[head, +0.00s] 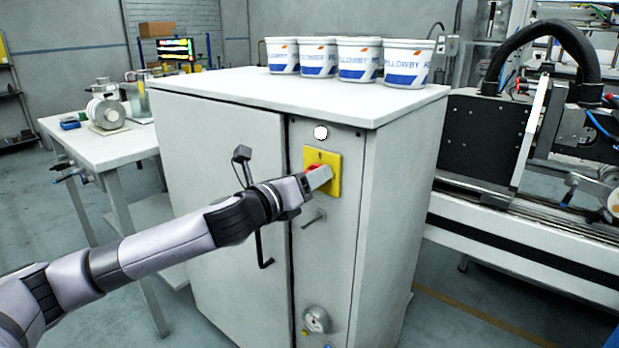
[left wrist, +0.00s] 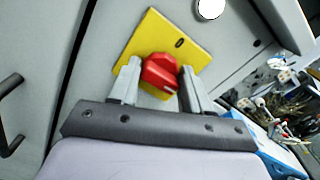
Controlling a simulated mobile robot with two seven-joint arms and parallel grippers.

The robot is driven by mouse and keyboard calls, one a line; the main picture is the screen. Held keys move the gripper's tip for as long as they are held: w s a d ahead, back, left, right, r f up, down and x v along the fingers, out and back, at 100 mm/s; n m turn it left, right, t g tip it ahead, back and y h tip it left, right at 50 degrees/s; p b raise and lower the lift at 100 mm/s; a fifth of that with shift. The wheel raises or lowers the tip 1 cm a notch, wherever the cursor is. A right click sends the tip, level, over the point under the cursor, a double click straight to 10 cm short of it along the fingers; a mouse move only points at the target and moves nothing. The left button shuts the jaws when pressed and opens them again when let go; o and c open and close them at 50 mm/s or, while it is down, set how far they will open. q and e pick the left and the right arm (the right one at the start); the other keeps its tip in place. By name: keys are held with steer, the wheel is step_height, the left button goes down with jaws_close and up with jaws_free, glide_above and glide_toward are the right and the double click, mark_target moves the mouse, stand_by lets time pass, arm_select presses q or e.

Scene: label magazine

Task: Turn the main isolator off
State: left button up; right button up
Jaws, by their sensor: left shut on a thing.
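The main isolator is a red rotary handle (left wrist: 160,73) on a yellow plate (head: 335,161), set in the upper right part of the grey cabinet's front. The yellow plate also shows in the left wrist view (left wrist: 178,36), with a small dark mark near its top edge. My left gripper (head: 318,177) reaches the plate from the left, its fingers on either side of the red handle. In the left wrist view, the left gripper (left wrist: 158,85) is shut on the handle. In the head view the fingers hide most of the handle. My right gripper is not in view.
The grey cabinet (head: 222,165) has a white disc (head: 321,132) above the plate and a dark door handle (head: 262,245) left of it. Several white buckets (head: 357,62) stand on its top. A white table (head: 125,145) is at left, a machine (head: 500,140) at right.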

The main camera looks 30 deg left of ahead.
arm_select(q)
steer(key=shift+n, duration=0.3)
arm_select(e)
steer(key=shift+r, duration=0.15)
arm_select(q)
steer(key=n+p, duration=0.3)
steer(key=n, duration=0.2)
steer(key=shift+r, duration=0.1)
steer(key=shift+n+p, duration=0.4)
steer(key=shift+n, duration=0.7)
steer(key=n+p, duration=0.1)
steer(key=n, duration=0.1)
steer(key=shift+n, duration=0.4)
steer(key=n+p, duration=0.3)
steer(key=n, duration=0.1)
steer(key=shift+n+p, duration=0.85)
steer(key=shift+n, duration=0.85)
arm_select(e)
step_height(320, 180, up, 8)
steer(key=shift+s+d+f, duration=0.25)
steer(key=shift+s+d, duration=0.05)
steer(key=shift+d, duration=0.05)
